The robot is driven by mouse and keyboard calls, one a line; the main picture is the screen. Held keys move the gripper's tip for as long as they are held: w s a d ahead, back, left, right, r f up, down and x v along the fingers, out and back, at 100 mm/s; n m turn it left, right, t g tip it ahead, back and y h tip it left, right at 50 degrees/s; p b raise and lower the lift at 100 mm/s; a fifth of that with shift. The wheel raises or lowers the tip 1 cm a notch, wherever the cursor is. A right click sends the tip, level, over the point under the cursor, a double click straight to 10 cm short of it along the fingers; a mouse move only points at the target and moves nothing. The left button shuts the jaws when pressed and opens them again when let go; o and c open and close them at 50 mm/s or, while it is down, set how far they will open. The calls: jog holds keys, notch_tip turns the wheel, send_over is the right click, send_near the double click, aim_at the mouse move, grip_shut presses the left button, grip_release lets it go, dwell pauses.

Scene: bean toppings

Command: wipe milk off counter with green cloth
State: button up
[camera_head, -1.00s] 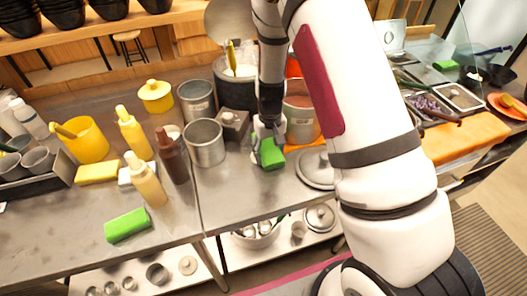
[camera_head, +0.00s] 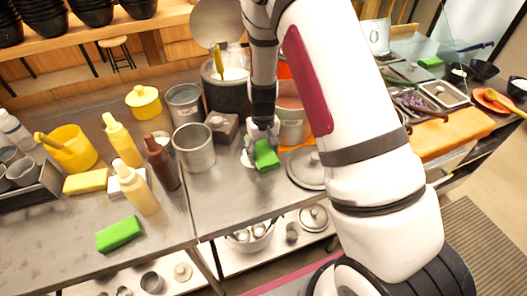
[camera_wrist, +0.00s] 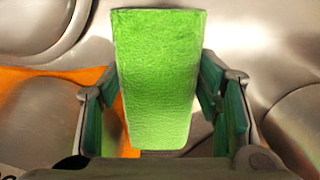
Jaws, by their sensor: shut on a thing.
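My gripper (camera_head: 263,131) points down over the metal counter (camera_head: 228,195), shut on a bright green cloth (camera_head: 266,155). In the wrist view the cloth (camera_wrist: 158,85) sits between the two fingers of my gripper (camera_wrist: 160,105) and hides the counter beneath it. The cloth is at or just above the counter; contact is unclear. A small white patch, apparently the milk (camera_head: 247,159), shows at the cloth's left edge. The rest of it, if any, is hidden by the cloth and gripper. Another green block-like piece (camera_head: 119,234) lies on the left counter.
A metal pot (camera_head: 194,151) stands left of my gripper. A round lid (camera_head: 303,171) lies close on the right, with an orange cloth and pot behind. A brown bottle (camera_head: 161,166) and yellow bottles stand further left. The counter's front strip is clear.

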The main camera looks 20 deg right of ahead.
aim_at(249, 163)
jog(key=shift+a, duration=2.4)
jog(key=shift+a+f, duration=0.1)
jog(key=shift+d, duration=2.6)
jog(key=shift+r+p, duration=1.2)
jog(key=shift+r, duration=2.85)
jog(key=shift+f, duration=0.15)
jog(key=shift+f+b, duration=1.15)
jog(key=shift+f, duration=2.25)
